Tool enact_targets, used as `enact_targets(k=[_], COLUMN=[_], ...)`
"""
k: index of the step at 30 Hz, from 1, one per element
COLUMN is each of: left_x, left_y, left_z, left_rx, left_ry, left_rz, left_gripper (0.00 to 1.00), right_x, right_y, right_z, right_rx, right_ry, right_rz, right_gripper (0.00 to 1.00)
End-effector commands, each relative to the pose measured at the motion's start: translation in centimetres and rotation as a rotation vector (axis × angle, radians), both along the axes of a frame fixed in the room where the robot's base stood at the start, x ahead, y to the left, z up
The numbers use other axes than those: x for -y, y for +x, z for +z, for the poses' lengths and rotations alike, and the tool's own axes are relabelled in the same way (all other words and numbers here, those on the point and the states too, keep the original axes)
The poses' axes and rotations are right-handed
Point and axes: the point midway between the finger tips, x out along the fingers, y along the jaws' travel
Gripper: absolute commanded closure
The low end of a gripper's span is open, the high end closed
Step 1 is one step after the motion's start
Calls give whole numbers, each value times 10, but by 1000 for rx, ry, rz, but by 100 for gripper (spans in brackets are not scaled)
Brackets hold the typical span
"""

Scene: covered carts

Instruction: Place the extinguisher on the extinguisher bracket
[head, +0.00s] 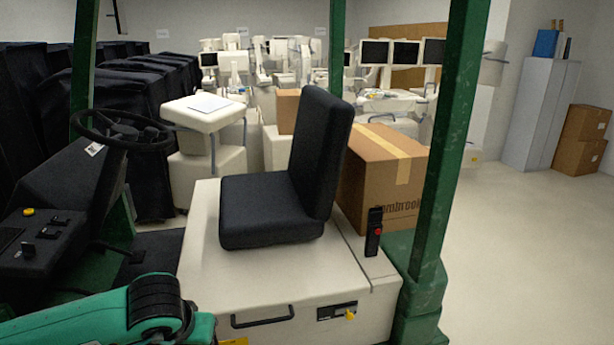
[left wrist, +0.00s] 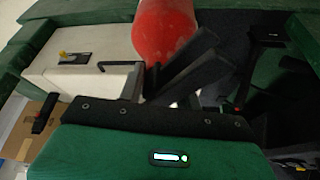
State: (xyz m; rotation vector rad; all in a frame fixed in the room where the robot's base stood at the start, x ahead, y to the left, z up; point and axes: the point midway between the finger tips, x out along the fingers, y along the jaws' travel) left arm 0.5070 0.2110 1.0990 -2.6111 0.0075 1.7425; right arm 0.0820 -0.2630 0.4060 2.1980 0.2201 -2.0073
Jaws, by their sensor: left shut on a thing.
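The red extinguisher (left wrist: 165,28) shows at the top of the left wrist view, cut off by the frame's edge. My left gripper (left wrist: 180,58) has its dark fingers at the lower end of the visible red body and is shut on it. The extinguisher's other end is out of view. In the head view only part of my left arm shows at the bottom left; neither gripper nor the extinguisher shows there. I cannot make out the extinguisher bracket for sure in either view. My right gripper is in neither view.
The green-framed vehicle has a black seat (head: 280,190), a steering wheel (head: 120,130) and a green post (head: 450,150). A black handle with a red button (head: 374,235) stands beside the seat. A cardboard box (head: 375,180) is behind. Clear floor (head: 540,260) lies right.

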Motion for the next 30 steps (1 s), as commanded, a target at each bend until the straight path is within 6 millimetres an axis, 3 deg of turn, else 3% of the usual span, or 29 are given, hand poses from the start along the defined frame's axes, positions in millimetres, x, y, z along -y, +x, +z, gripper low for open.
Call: enact_targets(k=[7,9,18,30], left_x=[-1,-2,-2,-2], left_y=[0,1,1,1], left_z=[1,-17,-59,-78], left_rx=[0,3,3,4], left_ry=[-4,-2,-1,0], left_rz=[7,6,6,5], left_gripper=[100,100,100,100], right_x=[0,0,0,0], right_y=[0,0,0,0], right_z=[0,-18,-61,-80], right_rx=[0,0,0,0], right_ry=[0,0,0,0], right_rz=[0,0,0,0], right_gripper=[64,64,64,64])
